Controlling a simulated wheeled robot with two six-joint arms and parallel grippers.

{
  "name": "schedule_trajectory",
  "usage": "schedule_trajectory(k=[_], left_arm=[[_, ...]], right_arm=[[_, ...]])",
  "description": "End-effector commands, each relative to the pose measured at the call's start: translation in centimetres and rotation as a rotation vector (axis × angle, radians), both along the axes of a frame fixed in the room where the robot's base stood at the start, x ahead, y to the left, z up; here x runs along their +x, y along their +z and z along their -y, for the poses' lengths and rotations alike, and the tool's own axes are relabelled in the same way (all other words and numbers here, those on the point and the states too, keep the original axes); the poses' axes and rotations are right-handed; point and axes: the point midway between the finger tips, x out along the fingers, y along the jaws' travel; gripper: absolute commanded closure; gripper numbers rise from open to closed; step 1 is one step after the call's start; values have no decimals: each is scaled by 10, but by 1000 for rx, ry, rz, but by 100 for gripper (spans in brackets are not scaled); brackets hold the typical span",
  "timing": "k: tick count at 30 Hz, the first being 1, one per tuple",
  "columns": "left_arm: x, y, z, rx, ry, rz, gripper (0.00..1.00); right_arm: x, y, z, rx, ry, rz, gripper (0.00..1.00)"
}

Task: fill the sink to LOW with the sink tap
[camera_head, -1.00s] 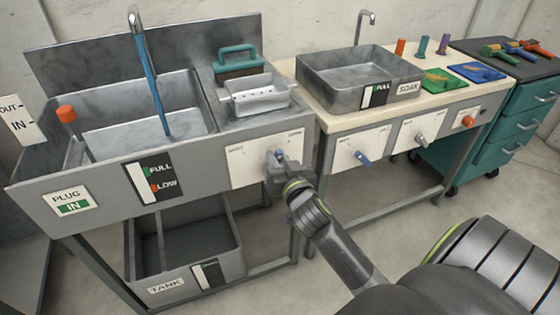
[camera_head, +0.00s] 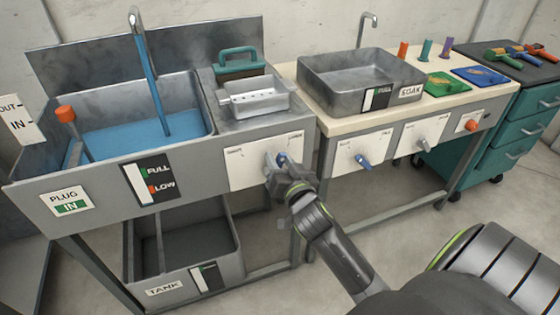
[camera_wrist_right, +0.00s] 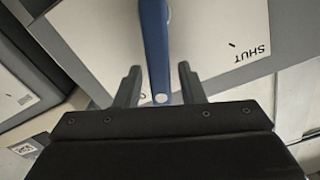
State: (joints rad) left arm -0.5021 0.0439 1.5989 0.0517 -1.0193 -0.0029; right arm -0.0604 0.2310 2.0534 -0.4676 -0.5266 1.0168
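The large grey sink (camera_head: 184,84) is at the left in the head view. Blue water (camera_head: 125,136) covers its floor, and a blue stream (camera_head: 150,85) falls from the tap spout (camera_head: 135,18). The sink's level gauge (camera_head: 151,182) has a green FULL mark and an orange LOW mark. The blue tap lever (camera_wrist_right: 156,45) is on a white panel (camera_head: 248,170). My right gripper (camera_head: 276,166) is at this panel. In the right wrist view its fingers (camera_wrist_right: 159,88) stand apart on either side of the lever, with gaps showing. My left gripper is not in view.
A tank (camera_head: 180,250) stands below. A soak basin (camera_head: 355,75) with its own levers (camera_head: 363,161) is to the right. Free floor lies in front.

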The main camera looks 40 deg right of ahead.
Motion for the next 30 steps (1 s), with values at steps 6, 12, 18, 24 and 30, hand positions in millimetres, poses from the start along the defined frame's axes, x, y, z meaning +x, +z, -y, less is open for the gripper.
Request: schedule_trajectory(k=[6,12,18,24,30], left_arm=[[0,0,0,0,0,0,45],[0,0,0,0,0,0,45],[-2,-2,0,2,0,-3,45],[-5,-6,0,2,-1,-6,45],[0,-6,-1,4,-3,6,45]], right_arm=[[0,0,0,-1,1,1,60],[-7,0,-2,0,0,0,60],[-38,-1,-9,3,-1,-2,60],[-78,-1,-19,5,-2,-3,60],[-116,-1,-27,3,-3,-3,60]])
